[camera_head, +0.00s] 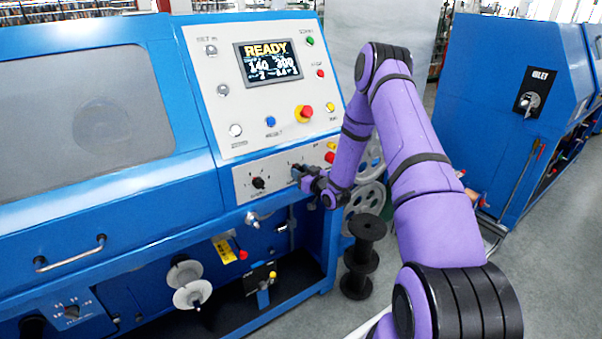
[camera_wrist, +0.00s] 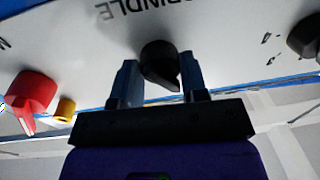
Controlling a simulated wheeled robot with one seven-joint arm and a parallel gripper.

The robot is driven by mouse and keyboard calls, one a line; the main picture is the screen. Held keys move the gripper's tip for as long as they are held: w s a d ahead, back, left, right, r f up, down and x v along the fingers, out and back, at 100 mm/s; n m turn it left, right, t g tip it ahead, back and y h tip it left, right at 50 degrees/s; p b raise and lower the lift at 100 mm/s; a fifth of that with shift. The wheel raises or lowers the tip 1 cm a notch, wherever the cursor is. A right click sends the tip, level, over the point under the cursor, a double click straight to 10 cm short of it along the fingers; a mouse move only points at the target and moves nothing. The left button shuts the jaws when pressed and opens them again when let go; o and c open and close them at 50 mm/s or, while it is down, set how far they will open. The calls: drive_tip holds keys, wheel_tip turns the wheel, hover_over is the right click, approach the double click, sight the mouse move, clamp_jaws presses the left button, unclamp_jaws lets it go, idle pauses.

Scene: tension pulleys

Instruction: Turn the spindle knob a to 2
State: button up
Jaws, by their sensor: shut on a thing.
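The spindle knob (camera_wrist: 158,60) is black with a pointed end. It sits on the pale panel under the upside-down word "SPINDLE" in the wrist view. My gripper (camera_wrist: 160,82) has one finger on each side of it and is shut on it. The pointed end faces down and slightly right in the wrist view. The number the knob points to cannot be read.
A second black knob (camera_head: 258,183) is left of my gripper in the head view. A red knob (camera_wrist: 32,92) and a small yellow part (camera_wrist: 65,108) are nearby. The screen (camera_head: 268,62) reads "READY". A red emergency button (camera_head: 305,112) sits above. A black spool (camera_head: 360,260) stands below.

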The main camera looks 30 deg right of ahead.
drive_tip(key=m, duration=0.4)
drive_tip(key=shift+m, duration=0.4)
drive_tip(key=m, duration=0.3)
drive_tip(key=shift+f+m+h, duration=0.1)
drive_tip(key=shift+m+h, duration=0.3)
drive_tip(key=m, duration=0.3)
drive_tip(key=shift+m+t, duration=0.3)
drive_tip(key=shift+m, duration=0.1)
drive_tip(key=shift+a+m+h, duration=0.1)
drive_tip(key=shift+m+h, duration=0.2)
drive_tip(key=shift+m, duration=1.7)
drive_tip(key=o, duration=0.9)
drive_tip(key=shift+s, duration=0.1)
drive_tip(key=s, duration=1)
drive_tip(key=shift+s+d+f, duration=0.2)
drive_tip(key=shift+s+f, duration=0.15)
drive_tip(key=shift+f, duration=0.05)
